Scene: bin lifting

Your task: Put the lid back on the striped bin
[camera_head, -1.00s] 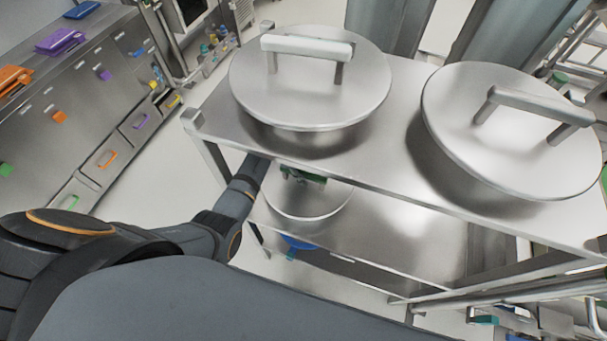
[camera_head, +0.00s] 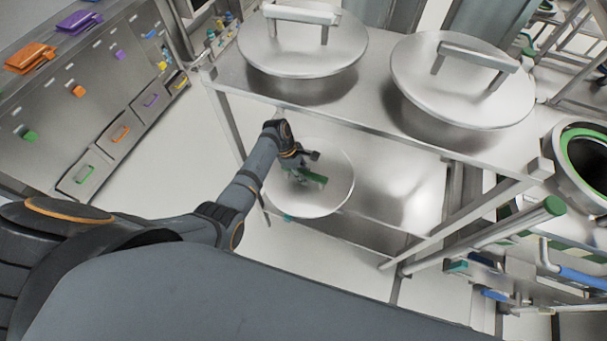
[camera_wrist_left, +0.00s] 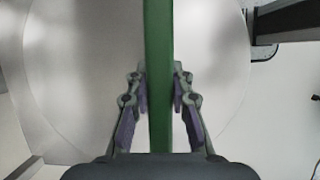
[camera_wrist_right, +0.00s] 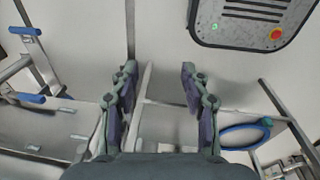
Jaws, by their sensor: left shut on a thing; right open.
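A round steel lid (camera_head: 332,196) with a green bar handle (camera_head: 312,177) is below the front edge of the cart's upper shelf. My left gripper (camera_head: 303,163) is at the handle. In the left wrist view my left gripper (camera_wrist_left: 158,73) is shut on the green handle (camera_wrist_left: 158,40), with the lid (camera_wrist_left: 215,90) behind it. I cannot tell whether the lid touches the lower shelf. An open bin (camera_head: 567,160) with a green band stands at the right edge, partly cut off. My right gripper (camera_wrist_right: 158,70) is open and empty; it is outside the head view.
Rails with a green end (camera_head: 553,206) lie near the bin. A drawer cabinet (camera_head: 60,130) is at left. Floor between is clear.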

